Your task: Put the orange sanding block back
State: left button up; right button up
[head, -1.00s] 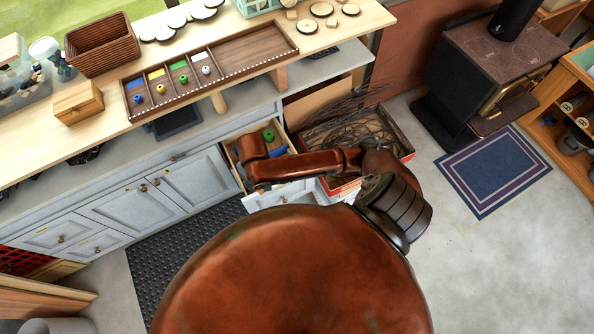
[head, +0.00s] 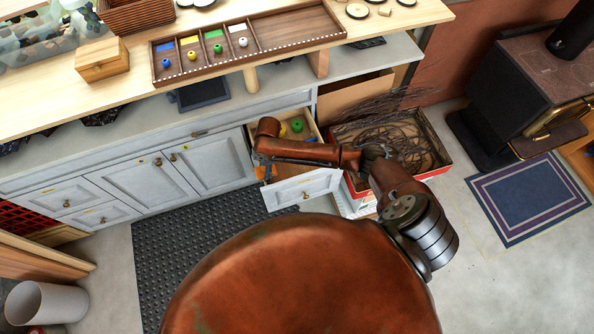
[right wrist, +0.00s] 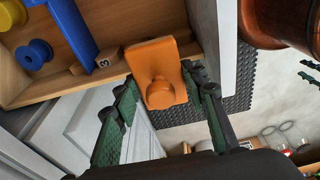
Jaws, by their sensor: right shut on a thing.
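The orange sanding block (right wrist: 160,82) sits between the fingertips of my right gripper (right wrist: 163,92) in the right wrist view. The gripper is shut on it. The block is at the edge of an open drawer (right wrist: 135,18), and I cannot tell whether it touches the wood. In the head view a bit of orange (head: 260,172) shows under my right arm's end, at the drawer's left side. The drawer holds a blue divider (right wrist: 74,28), a blue spool (right wrist: 34,54), a yellow spool (right wrist: 12,14) and a small tile marked 3 (right wrist: 103,62). My left gripper is not in view.
A box of twigs (head: 432,140) stands right of the drawer. Above it is the bench with a sectioned wooden tray (head: 290,28) and a small wooden box (head: 102,60). A black mat (head: 190,235) lies on the floor before the cabinets.

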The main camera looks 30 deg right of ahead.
jog(key=d+f+b, duration=0.2)
jog(key=d+f, duration=0.2)
jog(key=d, duration=0.5)
send_over(295, 172)
notch_tip(295, 172, down, 5)
jog(key=shift+w+a+r+b, duration=0.1)
jog(key=shift+w+a+b, duration=0.05)
jog(key=shift+b, duration=0.3)
jog(key=shift+f, duration=0.3)
jog(key=f, duration=0.1)
jog(key=f+b, duration=0.1)
jog(key=f, duration=0.1)
jog(key=shift+d+f, duration=0.2)
jog(key=shift+d, duration=0.2)
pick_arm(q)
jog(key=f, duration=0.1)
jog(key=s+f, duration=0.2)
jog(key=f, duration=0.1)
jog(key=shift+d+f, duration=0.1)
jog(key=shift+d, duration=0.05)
pick_arm(e)
jog(key=shift+f, duration=0.35)
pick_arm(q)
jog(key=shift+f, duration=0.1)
pick_arm(e)
jog(key=o, duration=1.1)
